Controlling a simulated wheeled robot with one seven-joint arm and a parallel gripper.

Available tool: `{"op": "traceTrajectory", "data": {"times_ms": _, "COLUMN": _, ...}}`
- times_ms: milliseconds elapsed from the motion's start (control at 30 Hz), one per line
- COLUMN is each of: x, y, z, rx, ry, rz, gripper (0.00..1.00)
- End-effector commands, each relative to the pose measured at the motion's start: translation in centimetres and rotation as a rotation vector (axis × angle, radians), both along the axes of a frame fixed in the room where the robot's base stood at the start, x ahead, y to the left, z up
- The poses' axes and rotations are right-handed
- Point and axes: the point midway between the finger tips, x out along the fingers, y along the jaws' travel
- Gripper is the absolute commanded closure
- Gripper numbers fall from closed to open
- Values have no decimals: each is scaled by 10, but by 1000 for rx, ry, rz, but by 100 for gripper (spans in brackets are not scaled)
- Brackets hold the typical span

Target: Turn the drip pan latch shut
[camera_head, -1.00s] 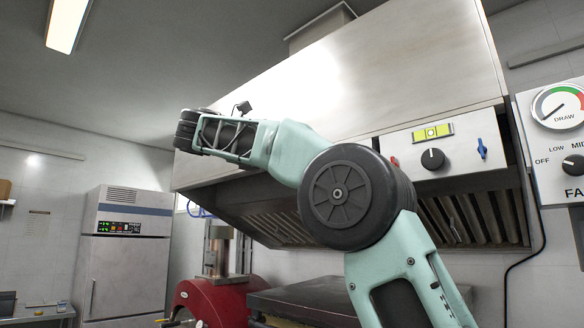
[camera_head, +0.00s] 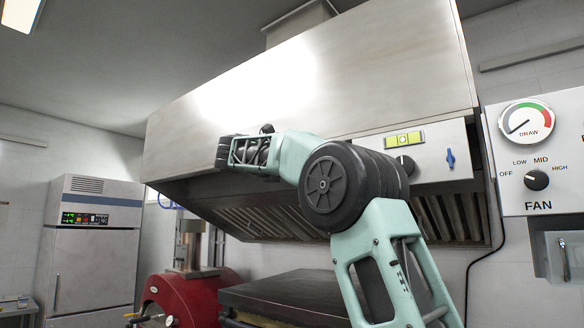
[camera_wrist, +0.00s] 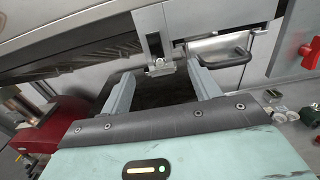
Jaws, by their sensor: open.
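In the wrist view a pale metal bracket with a small block at its lower end (camera_wrist: 160,67) hangs from the edge of the hood; it looks like the drip pan latch, but I cannot tell for sure. Beside it is a steel pan or drawer front with a dark handle (camera_wrist: 222,60), perhaps the drip pan. My gripper (camera_wrist: 160,88) is open and empty. Its two fingers stand apart on either side of the block as seen, with no clear contact. In the head view my arm hides my fingers and the latch.
The steel hood (camera_head: 300,80) slopes over a dark flat cooktop (camera_head: 290,296). A red oven (camera_head: 180,296) is at lower left, a fridge (camera_head: 92,240) further left. A fan panel (camera_head: 540,150) is at right. A red knob (camera_wrist: 311,52) is at the wrist view's right edge.

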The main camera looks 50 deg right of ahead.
Motion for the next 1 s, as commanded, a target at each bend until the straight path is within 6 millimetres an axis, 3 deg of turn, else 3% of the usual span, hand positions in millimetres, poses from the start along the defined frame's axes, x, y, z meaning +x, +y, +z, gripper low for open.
{"op": "traceTrajectory", "data": {"times_ms": 400, "x": 1, "y": -10, "z": 0, "rx": 0, "ry": -1, "rz": 1, "gripper": 38}}
{"op": "traceTrajectory", "data": {"times_ms": 567, "x": 1, "y": -10, "z": 0, "rx": 0, "ry": -1, "rz": 1, "gripper": 80}}
{"op": "traceTrajectory", "data": {"times_ms": 600, "x": 1, "y": -10, "z": 0, "rx": 0, "ry": -1, "rz": 0, "gripper": 83}}
{"op": "traceTrajectory", "data": {"times_ms": 1000, "x": 1, "y": -10, "z": -1, "rx": 5, "ry": -63, "rz": 0, "gripper": 83}}
